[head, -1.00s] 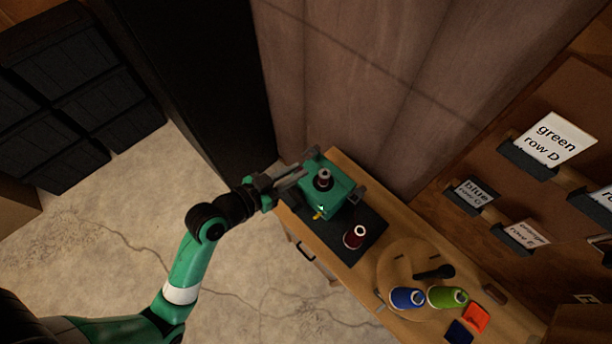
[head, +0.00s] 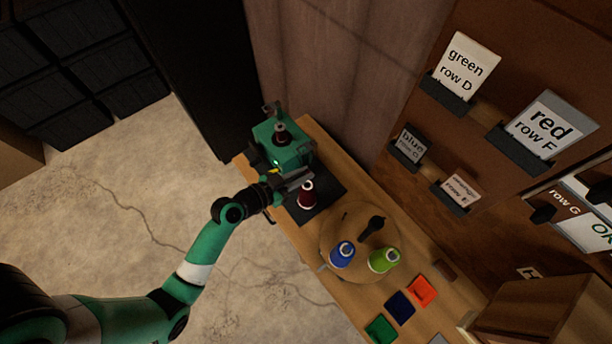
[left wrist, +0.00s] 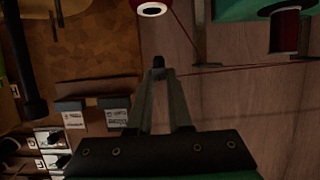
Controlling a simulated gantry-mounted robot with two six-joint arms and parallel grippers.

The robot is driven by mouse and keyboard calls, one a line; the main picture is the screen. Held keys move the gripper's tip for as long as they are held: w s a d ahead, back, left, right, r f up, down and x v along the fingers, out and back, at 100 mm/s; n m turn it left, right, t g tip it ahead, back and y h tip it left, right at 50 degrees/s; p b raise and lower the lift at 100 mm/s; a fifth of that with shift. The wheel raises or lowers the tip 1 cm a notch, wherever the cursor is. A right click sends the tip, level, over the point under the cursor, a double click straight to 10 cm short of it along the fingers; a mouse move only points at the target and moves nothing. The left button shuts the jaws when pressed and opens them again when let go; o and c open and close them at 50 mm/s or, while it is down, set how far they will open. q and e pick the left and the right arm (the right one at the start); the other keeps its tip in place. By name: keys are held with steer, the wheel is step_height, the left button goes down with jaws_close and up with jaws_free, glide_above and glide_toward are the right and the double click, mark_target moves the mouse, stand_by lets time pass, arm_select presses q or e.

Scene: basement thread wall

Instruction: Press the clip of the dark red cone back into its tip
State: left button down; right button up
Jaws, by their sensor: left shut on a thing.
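The dark red cone (head: 306,196) stands on the dark mat (head: 325,193), with a pale ring at its top. Its tip (left wrist: 152,8) shows at the top edge of the left wrist view. My left gripper (head: 308,174) is close beside the cone's top. In the left wrist view its fingers (left wrist: 158,72) close at the tips on a small dark piece (left wrist: 158,61); I cannot tell for sure that it is the clip. A red thread (left wrist: 250,69) runs to these fingertips from the right. My right gripper is not in view.
A green machine (head: 290,154) with a spool (head: 281,132) stands at the bench's far end. Blue (head: 342,254) and green (head: 383,260) cones stand on a round wooden board (head: 365,212) with a dark handled thing (head: 371,227). Coloured squares lie nearer. Labelled holders line the wall.

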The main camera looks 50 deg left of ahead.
mark_target(303, 188)
arm_select(q)
steer(key=shift+d+f, duration=0.1)
steer(key=shift+f, duration=0.2)
step_height(303, 188, down, 4)
steer(key=b, duration=0.4)
steer(key=shift+f, duration=0.2)
steer(key=shift+f+b, duration=0.4)
steer(key=shift+b, duration=0.15)
steer(key=shift+f, duration=0.1)
steer(key=shift+f+b, duration=0.25)
steer(key=shift+b, duration=0.2)
steer(key=shift+r, duration=0.1)
steer(key=c, duration=0.8)
jaws_free()
steer(key=shift+o, duration=0.2)
steer(key=shift+s, duration=0.1)
